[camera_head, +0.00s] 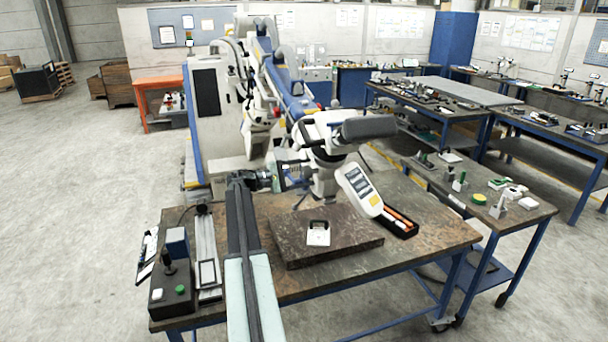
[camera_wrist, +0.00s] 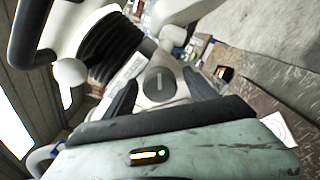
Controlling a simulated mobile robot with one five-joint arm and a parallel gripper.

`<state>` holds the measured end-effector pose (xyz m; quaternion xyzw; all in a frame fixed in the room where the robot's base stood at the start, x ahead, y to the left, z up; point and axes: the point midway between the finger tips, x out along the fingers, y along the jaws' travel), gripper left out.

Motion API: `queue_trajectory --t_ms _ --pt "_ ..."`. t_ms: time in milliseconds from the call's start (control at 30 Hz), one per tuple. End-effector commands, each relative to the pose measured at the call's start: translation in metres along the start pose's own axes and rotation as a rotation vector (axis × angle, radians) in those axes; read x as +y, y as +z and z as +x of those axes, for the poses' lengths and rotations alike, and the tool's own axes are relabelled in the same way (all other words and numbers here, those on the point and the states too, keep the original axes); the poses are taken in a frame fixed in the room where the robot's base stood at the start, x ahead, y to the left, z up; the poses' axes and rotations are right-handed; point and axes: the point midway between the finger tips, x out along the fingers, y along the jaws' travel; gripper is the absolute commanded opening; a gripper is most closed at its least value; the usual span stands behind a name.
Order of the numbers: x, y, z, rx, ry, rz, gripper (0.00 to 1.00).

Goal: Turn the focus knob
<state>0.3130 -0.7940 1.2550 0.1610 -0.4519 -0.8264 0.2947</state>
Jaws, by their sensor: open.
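The microscope (camera_head: 324,160) stands on the worktable in the head view, a white body with a dark grey head on top. In the wrist view a round grey knob (camera_wrist: 158,84) with a short line on its face sits on the white body, probably the focus knob. My gripper (camera_wrist: 160,77) is open, with one dark finger to each side of the knob. I cannot tell whether the fingers touch it. In the head view my gripper (camera_head: 272,178) is at the left side of the microscope, and the knob is hidden there.
The worktable (camera_head: 430,232) carries a dark stone slab (camera_head: 350,247) with a white card (camera_head: 318,234) on it. A black tray (camera_head: 397,222) with orange-handled tools lies to the right. A control box (camera_head: 172,290) with a joystick stands at the front left. More benches stand behind.

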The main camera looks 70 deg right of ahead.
Motion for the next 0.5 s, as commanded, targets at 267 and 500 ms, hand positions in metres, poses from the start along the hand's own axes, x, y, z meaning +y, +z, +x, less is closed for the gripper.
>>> queue_trajectory --t_ms 267,500 --pt "-0.0001 0.0 -0.0008 0.0 0.0 0.0 0.14" --pt "-0.0005 -0.0001 -0.0011 0.001 -0.001 0.09 0.03"
